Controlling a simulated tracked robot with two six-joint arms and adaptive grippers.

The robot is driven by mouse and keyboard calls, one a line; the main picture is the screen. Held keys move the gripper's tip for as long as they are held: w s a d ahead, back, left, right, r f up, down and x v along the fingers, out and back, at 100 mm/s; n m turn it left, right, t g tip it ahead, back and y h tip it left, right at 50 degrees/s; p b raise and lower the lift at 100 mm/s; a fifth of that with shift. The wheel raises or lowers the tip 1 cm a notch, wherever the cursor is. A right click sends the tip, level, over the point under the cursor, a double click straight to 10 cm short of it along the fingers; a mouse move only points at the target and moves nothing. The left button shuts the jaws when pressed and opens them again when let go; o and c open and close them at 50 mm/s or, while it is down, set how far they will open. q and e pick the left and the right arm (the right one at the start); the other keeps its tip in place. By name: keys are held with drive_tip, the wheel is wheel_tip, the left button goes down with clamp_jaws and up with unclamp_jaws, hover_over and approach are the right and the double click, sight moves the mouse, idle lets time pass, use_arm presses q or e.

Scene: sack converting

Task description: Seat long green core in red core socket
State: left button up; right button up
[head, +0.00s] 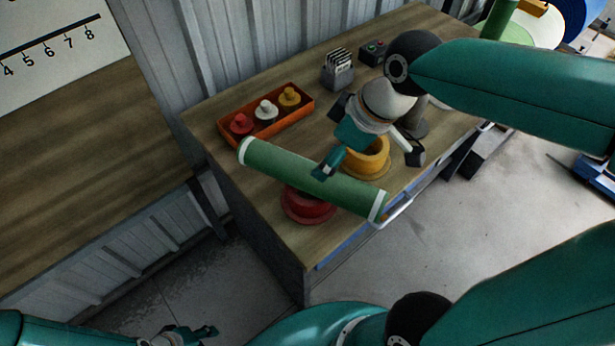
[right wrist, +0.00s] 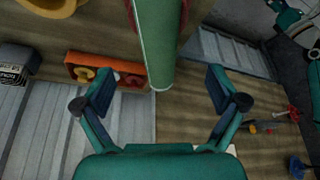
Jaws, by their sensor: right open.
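The long green core (head: 300,175), with white bands at its ends, lies slanted across the red core socket (head: 307,211) in the head view, hiding the socket's back part. I cannot tell whether they touch. My right gripper (head: 372,160) is open, with one finger over the core near its middle and the other off to the right. In the right wrist view the core (right wrist: 160,45) runs up the picture beyond the open fingers (right wrist: 160,98), and bits of red socket (right wrist: 131,14) show beside it. My left gripper (head: 195,333) is low at the left, apart from everything.
A yellow socket (head: 376,166) stands behind the right gripper. An orange tray (head: 278,125) with red, white and yellow knobbed pieces lies at the back left. A grey card holder (head: 338,76) and a button box (head: 373,52) stand behind. The table's left front corner is bare.

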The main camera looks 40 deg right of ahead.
sight(309, 174)
drive_tip(key=x, duration=1.1)
drive_tip(key=shift+w+f, duration=0.3)
drive_tip(key=c, duration=1.6)
drive_tip(key=shift+r, duration=0.1)
drive_tip(key=shift+c, duration=1)
drive_tip(key=shift+r, duration=0.1)
